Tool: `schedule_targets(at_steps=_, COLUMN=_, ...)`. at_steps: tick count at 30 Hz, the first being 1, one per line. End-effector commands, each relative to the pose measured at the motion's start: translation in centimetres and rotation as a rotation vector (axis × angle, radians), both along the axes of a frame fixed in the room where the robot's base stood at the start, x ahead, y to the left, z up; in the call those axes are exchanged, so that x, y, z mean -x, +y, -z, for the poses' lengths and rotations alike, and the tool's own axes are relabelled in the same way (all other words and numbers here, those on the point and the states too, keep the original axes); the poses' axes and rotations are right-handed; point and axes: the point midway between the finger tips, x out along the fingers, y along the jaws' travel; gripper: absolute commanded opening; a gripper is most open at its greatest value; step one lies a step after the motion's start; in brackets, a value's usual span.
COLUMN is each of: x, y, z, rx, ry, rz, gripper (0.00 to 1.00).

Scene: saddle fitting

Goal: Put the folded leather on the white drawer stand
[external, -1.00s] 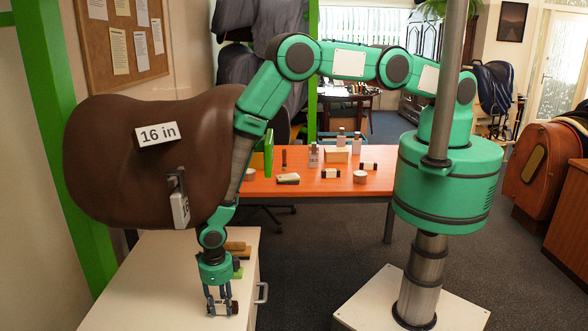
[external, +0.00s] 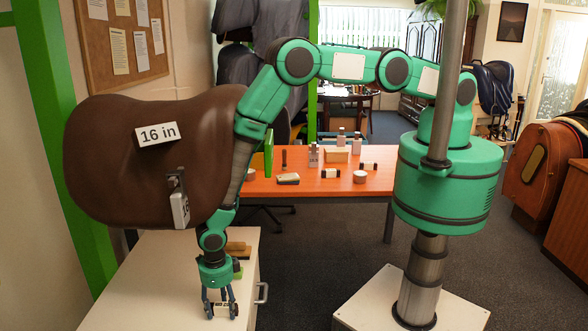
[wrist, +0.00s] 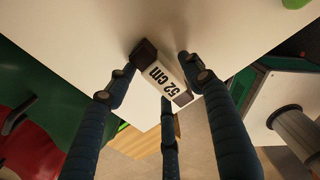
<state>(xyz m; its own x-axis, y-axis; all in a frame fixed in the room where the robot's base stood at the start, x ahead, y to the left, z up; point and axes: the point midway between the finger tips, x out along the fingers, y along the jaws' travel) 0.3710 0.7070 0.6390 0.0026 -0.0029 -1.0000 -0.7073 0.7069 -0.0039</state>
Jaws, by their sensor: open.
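The folded leather (external: 222,303) is a small dark brown roll with a white band reading "52 cm". It lies at the white top of the drawer stand (external: 155,285), at the lower left of the external view. In the wrist view the leather (wrist: 165,80) shows brown at both ends, with the white stand top (wrist: 90,35) behind it. My gripper (external: 221,311) points down over the stand, its fingers spread around the leather. In the wrist view my gripper (wrist: 158,68) is open, with fingers on either side; I cannot tell whether they touch the leather.
A big brown saddle form (external: 110,160) tagged "16 in" hangs close left of my forearm. The orange table (external: 310,187) holds several small items. The stand's left side is clear.

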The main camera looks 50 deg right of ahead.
Motion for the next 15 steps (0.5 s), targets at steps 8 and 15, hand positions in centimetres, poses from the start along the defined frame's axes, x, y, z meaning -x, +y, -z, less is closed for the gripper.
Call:
schedule_targets(at_steps=8, x=0.0, y=0.0, z=-0.6, rx=-0.001, ry=-0.001, rz=0.000, gripper=0.52)
schedule_targets(at_steps=15, x=0.0, y=0.0, z=-2.4, rx=-0.001, ry=-0.001, rz=0.000, gripper=0.52)
